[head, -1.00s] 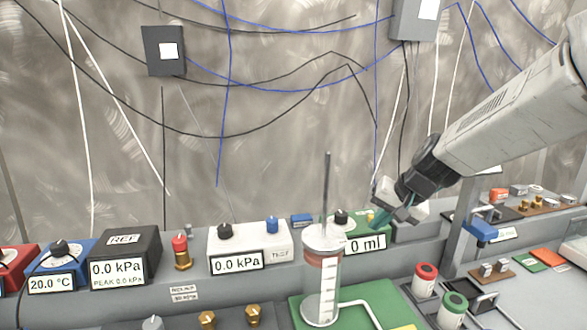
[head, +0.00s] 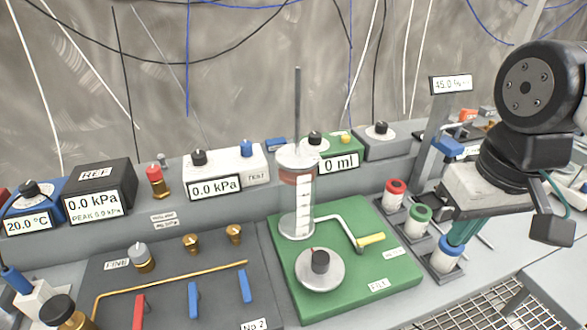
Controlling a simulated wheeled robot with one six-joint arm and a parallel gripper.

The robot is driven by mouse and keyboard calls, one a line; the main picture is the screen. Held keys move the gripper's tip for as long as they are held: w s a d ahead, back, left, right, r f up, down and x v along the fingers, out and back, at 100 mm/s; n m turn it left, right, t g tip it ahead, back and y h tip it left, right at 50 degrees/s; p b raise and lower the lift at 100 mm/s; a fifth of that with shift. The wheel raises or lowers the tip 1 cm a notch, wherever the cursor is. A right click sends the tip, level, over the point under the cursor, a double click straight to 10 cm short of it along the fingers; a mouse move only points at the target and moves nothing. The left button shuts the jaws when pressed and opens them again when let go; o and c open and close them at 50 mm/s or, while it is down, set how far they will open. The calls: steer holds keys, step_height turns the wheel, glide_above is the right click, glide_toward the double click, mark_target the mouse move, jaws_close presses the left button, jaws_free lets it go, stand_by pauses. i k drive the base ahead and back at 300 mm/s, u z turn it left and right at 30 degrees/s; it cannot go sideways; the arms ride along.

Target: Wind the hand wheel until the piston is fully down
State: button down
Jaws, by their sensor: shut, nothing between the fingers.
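A clear glass cylinder (head: 298,208) stands upright on a green board (head: 395,278). Its red-brown piston (head: 296,178) sits near the top, and a thin rod (head: 297,105) rises high above the lid. A silver round wheel (head: 320,272) with a black knob lies at the front of the green board; it looks like the hand wheel. A bent silver crank with a yellow grip (head: 371,239) is to its upper right. My gripper (head: 457,238) points down at the right with teal fingers shut and empty. It is off the board, by the blue-capped vial; contact is unclear.
Red-capped (head: 395,194), green-capped (head: 418,222) and blue-capped (head: 446,256) vials stand in a row right of the board. The display (head: 339,163) reads 0 ml. A dark valve panel (head: 200,270) lies left, a metal grate (head: 500,308) at lower right.

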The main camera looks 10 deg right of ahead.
mark_target(317, 269)
steer(key=u, duration=0.05)
steer(key=k, duration=0.5)
steer(key=z, duration=1.6)
steer(key=k, duration=0.9)
steer(key=u, duration=1.85)
steer(key=i, duration=0.5)
